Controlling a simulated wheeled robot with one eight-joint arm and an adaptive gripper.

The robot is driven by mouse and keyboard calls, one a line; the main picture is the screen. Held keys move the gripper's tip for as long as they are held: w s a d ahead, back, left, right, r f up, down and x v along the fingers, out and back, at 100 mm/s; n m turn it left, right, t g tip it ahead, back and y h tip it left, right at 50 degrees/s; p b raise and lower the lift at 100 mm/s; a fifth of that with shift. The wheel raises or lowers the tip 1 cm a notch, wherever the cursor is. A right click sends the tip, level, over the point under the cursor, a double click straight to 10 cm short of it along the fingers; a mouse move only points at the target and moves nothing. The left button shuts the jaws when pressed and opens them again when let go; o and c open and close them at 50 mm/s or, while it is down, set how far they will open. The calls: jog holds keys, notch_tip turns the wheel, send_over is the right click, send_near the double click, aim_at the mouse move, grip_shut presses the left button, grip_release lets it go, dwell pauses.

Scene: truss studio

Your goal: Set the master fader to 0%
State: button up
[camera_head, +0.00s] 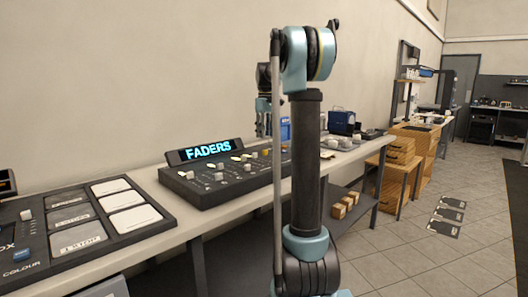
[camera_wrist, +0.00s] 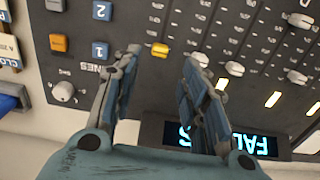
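The fader console (camera_head: 215,192) is a dark panel with several pale caps and a lit FADERS display (camera_head: 207,150), on the bench along the wall. In the wrist view the panel (camera_wrist: 180,20) appears upside down, with the display (camera_wrist: 232,142) below. A yellow cap (camera_wrist: 160,49) shows between and just beyond the fingertips; it may be the master fader, but no label is readable. White fader caps (camera_wrist: 235,68) stand right of the fingers. My gripper (camera_wrist: 165,58) is open with nothing between its fingers. Contact with the yellow cap cannot be told. My arm hides part of the console in the head view.
Left of the fingers are blue buttons (camera_wrist: 101,50), an orange button (camera_wrist: 58,42) and a white knob (camera_wrist: 63,91). A pad panel (camera_head: 95,215) lies left of the console. A blue box (camera_head: 341,122) stands farther along the bench. Floor at right is mostly clear.

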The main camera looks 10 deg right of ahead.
aim_at(265, 152)
notch_tip(265, 152, down, 8)
jog(key=shift+f, duration=0.1)
dwell(0.4)
grip_shut()
